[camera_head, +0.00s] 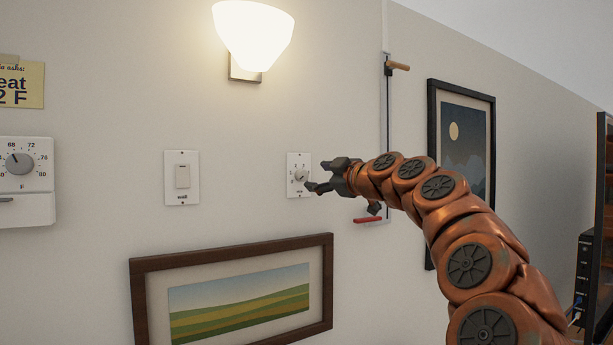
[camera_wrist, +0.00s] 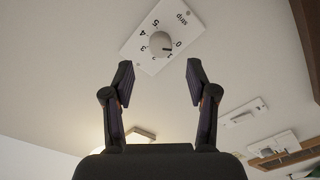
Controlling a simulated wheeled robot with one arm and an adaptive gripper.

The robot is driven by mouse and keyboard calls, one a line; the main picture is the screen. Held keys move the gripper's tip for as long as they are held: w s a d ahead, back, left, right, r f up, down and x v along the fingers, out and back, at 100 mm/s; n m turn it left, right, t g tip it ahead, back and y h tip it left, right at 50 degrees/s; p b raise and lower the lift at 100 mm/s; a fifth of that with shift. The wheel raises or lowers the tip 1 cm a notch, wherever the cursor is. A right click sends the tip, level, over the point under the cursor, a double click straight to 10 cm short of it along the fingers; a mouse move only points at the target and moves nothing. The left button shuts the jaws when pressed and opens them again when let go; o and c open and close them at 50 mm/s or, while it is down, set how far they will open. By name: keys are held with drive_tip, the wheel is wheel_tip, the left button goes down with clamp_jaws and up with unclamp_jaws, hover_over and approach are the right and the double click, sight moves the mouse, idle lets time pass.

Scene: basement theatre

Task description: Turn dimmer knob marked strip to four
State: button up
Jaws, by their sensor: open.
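The dimmer plate marked strip (camera_wrist: 187,38) is white, with digits 0 to 5 around a round light knob (camera_wrist: 161,44). The knob's dark pointer mark seems to be near 1. In the head view the plate (camera_head: 292,160) is on the wall, its knob (camera_head: 300,176) partly visible just left of my gripper. My gripper (camera_head: 321,176) is open and empty, its fingers pointing toward the knob. In the wrist view my gripper (camera_wrist: 160,74) has a finger to either side of the knob's line, apart from it, with nothing between the tips.
A switch plate marked wall (camera_head: 182,178) and a thermostat (camera_head: 22,170) are to the left. A lit lamp (camera_head: 252,35) is above. A framed landscape (camera_head: 240,292) hangs below, a dark-framed picture (camera_head: 466,145) behind my arm. A red-handled thing (camera_head: 367,220) is below my gripper.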

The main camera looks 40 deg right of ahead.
sight(304, 177)
drive_tip(key=w+p, duration=0.1)
drive_tip(key=w, duration=0.3)
drive_tip(key=shift+w+r, duration=0.15)
drive_tip(key=shift+w, duration=0.1)
drive_tip(key=shift+w+p, duration=0.4)
drive_tip(key=shift+w, duration=0.4)
clamp_jaws()
drive_tip(key=shift+f, duration=0.2)
drive_tip(key=shift+f+b, duration=0.15)
drive_tip(key=shift+b, duration=0.4)
